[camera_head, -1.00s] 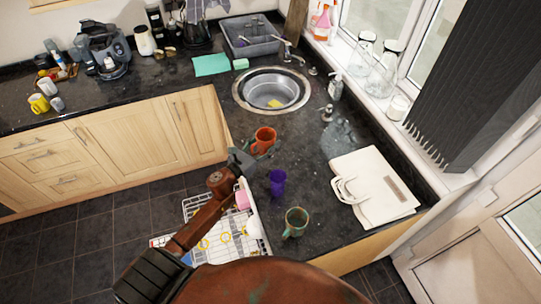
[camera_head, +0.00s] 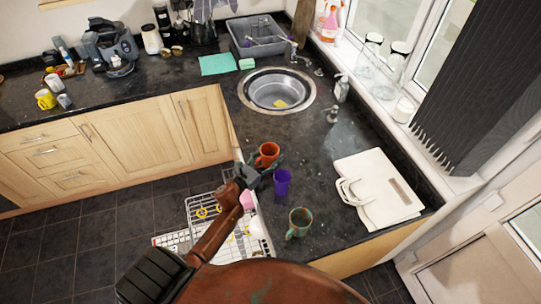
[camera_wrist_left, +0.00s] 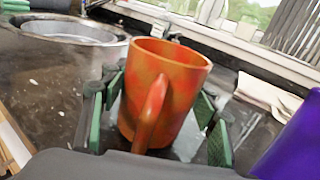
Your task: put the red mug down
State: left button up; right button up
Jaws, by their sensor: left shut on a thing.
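The red mug (camera_head: 267,154), orange-red with its handle toward my wrist, is upright near the counter's left edge, below the sink in the head view. My left gripper (camera_head: 262,171) is shut on it. In the left wrist view the mug (camera_wrist_left: 165,95) stands between the green-padded fingers (camera_wrist_left: 160,115), one on each side. I cannot tell whether its base touches the dark counter (camera_head: 305,150). My right gripper is not in view.
A purple cup (camera_head: 282,183) stands close by, just right of the gripper. A green-brown mug (camera_head: 299,222) is farther down. The sink (camera_head: 277,90) is above. An open dishwasher rack (camera_head: 205,208) lies below the counter edge. Counter right of the mug is clear.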

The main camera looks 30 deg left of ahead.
pick_arm(q)
jog(key=shift+f, duration=0.15)
jog(key=o, duration=1.4)
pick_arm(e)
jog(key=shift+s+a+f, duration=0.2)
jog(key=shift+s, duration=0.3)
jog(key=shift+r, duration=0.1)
pick_arm(q)
jog(key=shift+s+a, duration=0.1)
jog(key=shift+s, duration=0.15)
jog(key=s, duration=0.3)
jog(key=s+a+b, duration=0.1)
jog(key=s, duration=0.6)
jog(key=shift+s+a+b, duration=0.25)
jog(key=shift+a+b, duration=0.05)
jog(key=shift+b, duration=0.1)
jog(key=shift+s, duration=0.5)
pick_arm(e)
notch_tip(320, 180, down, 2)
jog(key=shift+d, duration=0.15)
pick_arm(q)
jog(key=shift+a, duration=0.1)
